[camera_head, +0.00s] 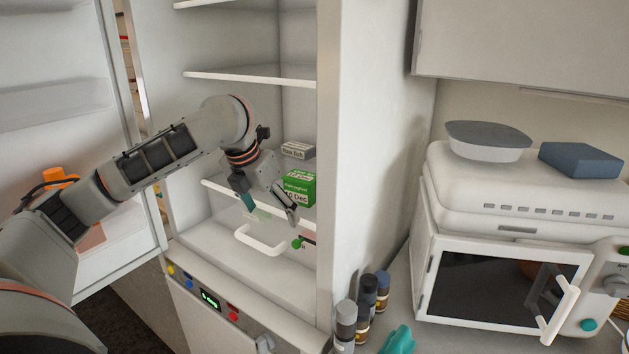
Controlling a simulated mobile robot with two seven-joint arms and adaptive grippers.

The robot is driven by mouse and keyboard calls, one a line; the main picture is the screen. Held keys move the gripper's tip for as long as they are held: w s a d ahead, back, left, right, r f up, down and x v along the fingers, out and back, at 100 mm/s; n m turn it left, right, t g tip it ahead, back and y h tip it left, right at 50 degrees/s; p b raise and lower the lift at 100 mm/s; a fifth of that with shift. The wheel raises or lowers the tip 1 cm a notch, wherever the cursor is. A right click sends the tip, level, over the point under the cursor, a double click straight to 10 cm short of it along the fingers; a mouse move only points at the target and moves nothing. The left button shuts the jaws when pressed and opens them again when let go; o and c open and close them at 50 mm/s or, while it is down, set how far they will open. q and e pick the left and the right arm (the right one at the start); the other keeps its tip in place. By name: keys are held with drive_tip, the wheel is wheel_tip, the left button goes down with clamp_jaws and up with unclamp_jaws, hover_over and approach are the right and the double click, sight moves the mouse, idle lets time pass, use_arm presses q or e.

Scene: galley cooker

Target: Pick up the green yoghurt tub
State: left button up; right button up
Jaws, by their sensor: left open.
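The green yoghurt tub (301,184) stands on a shelf inside the open fridge, with a white date label reading "10 Dec" on its front. It looks boxy from here. My left gripper (270,207) reaches into the fridge from the left, with its fingers apart and nothing between them. It is in front of the tub and a little to its left, and its right finger overlaps the tub's lower left side in the picture. I cannot tell whether they touch. My right gripper is not in view.
A grey-white box (297,150) sits behind and above the tub. A white shelf (250,77) crosses above my arm. A drawer handle (262,241) lies below the gripper. The fridge's right wall (365,130) stands close by. Several bottles (345,322) and a microwave (500,285) are at right.

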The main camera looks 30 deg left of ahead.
sight(300, 190)
use_arm(q)
drive_tip(key=w, duration=0.6)
drive_tip(key=shift+w+r, duration=0.1)
drive_tip(key=shift+w, duration=0.55)
drive_tip(key=shift+w+a, duration=0.1)
drive_tip(key=shift+w, duration=0.55)
drive_tip(key=w, duration=0.3)
drive_tip(key=shift+w+p, duration=0.3)
drive_tip(key=shift+p, duration=0.05)
drive_tip(key=shift+w+f, duration=0.35)
drive_tip(key=shift+f, duration=0.25)
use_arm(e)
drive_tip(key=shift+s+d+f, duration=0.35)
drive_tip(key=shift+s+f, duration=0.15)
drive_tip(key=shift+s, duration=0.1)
use_arm(q)
drive_tip(key=c, duration=1.4)
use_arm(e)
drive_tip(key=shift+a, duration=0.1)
